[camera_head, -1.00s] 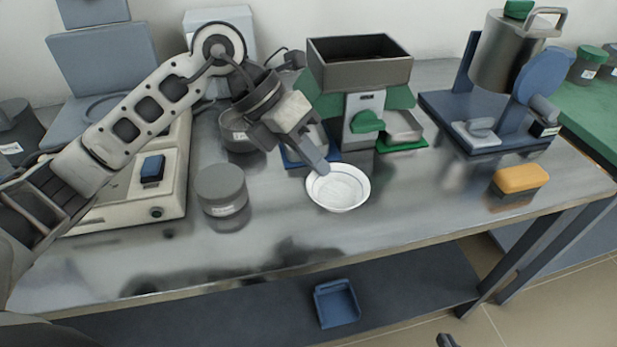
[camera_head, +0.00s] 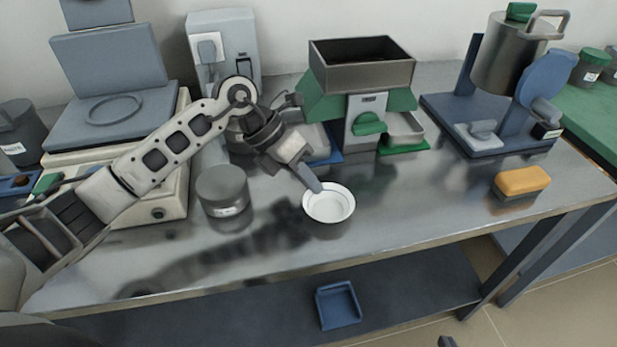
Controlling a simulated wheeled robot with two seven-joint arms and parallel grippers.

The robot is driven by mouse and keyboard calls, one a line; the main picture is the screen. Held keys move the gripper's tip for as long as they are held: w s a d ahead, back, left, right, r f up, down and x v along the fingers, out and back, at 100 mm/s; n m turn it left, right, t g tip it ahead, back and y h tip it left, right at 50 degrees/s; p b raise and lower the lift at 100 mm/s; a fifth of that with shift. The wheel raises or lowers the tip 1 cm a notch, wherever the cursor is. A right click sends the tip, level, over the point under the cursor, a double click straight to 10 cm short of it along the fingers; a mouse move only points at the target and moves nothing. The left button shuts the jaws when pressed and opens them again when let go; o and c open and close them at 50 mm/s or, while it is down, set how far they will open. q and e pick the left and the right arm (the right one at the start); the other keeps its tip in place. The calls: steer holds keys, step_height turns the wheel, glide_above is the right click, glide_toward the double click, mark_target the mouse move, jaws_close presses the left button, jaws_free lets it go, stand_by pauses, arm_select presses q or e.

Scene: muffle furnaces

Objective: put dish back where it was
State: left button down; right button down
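The fingertips are partly hidden by the dish rim. A small dark tip (camera_head: 446,341) at the bottom edge may be my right gripper; too little of it shows to tell its state.
A grey lidded jar (camera_head: 222,190) stands left of the dish. Behind are a green and grey splitter-like device (camera_head: 361,85) and a scale (camera_head: 110,110). A yellow block (camera_head: 521,181) lies right. A blue tray (camera_head: 338,304) sits on the lower shelf. The table front is clear.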

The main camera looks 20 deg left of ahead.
arm_select(q)
steer(key=c, duration=1.7)
jaws_free()
steer(key=v, duration=1.2)
steer(key=shift+r, duration=0.1)
steer(key=shift+s, duration=0.1)
